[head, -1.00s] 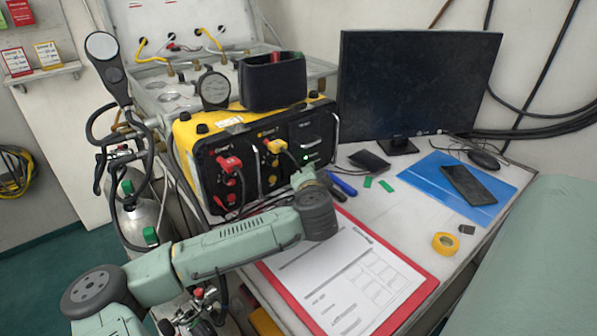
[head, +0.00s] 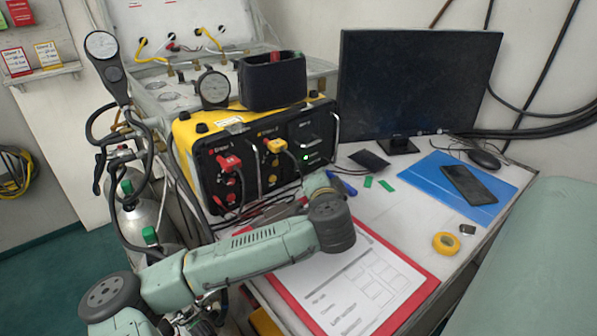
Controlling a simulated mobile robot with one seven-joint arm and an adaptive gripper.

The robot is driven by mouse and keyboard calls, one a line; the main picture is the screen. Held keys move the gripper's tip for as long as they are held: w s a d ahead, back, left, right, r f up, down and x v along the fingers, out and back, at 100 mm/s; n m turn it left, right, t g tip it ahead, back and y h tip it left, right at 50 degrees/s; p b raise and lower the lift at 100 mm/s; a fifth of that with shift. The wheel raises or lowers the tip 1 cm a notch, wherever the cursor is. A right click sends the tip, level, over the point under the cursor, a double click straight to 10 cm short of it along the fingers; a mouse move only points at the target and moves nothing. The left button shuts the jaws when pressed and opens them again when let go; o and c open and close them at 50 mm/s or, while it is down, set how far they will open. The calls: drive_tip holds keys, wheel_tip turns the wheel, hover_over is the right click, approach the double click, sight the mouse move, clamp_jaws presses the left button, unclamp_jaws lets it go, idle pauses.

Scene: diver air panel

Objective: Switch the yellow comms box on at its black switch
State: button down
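The yellow comms box (head: 183,132) stands on the bench, its black front panel facing me. A red plug (head: 229,163) and a yellow plug (head: 277,146) sit in its left and middle sections. A small green light (head: 305,156) glows in the right section. I cannot clearly make out the black switch or its position; my wrist covers part of the panel's lower right. My gripper (head: 318,183) is at the end of my arm, close in front of that lower right corner. Its fingers are hidden or too small to tell, and contact with the box cannot be made out.
A red clipboard (head: 425,288) lies below my wrist. A monitor (head: 415,85), blue folder (head: 432,180) and yellow tape roll (head: 446,243) are to the right. Cylinders and hoses stand left.

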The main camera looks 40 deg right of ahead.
drive_tip(key=shift+s+a+r, duration=0.1)
drive_tip(key=shift+s, duration=1.15)
